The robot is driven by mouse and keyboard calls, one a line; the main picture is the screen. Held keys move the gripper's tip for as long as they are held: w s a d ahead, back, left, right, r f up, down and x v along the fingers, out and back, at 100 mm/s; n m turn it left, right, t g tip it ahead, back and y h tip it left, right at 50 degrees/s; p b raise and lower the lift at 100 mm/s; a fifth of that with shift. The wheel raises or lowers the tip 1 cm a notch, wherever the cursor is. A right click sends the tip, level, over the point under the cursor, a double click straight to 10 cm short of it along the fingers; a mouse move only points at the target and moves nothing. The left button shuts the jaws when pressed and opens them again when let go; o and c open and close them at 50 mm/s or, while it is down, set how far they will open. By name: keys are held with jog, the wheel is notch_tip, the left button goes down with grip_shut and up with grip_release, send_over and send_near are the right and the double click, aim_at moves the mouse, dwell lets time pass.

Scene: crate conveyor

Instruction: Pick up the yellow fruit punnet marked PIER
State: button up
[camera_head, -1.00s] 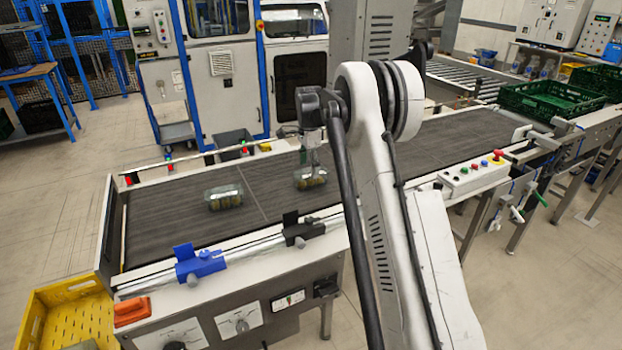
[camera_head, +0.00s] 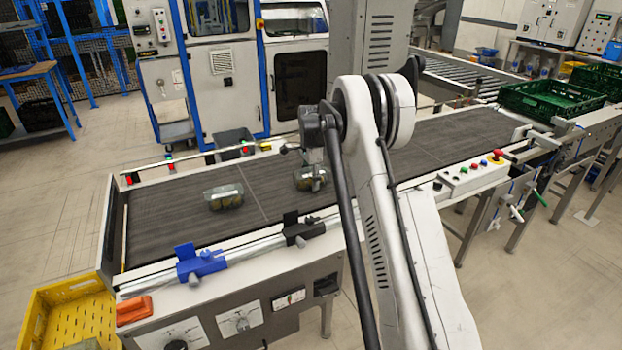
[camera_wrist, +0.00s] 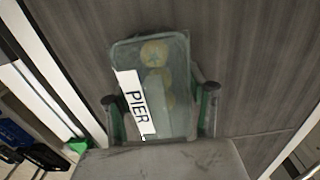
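The clear punnet marked PIER (camera_wrist: 179,62) holds yellow fruit and lies under my wrist camera, its white label facing up. In the head view this punnet (camera_head: 308,181) sits on the dark belt, partly hidden by my wrist. My gripper (camera_wrist: 158,98) has one finger along each long side of the punnet. The fingers look spread about the punnet's width, with no clear grip seen. The punnet's near end is hidden by my gripper's palm. A second clear punnet (camera_head: 224,196) lies on the belt to the left; its label cannot be read.
The belt (camera_head: 160,220) is bare around the punnets. A blue clamp (camera_head: 200,262) and a black one (camera_head: 300,232) sit on the front rail. A yellow crate (camera_head: 75,312) stands at lower left, green crates (camera_head: 550,99) at right.

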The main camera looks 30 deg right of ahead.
jog(key=c, duration=0.8)
jog(key=shift+r, duration=0.15)
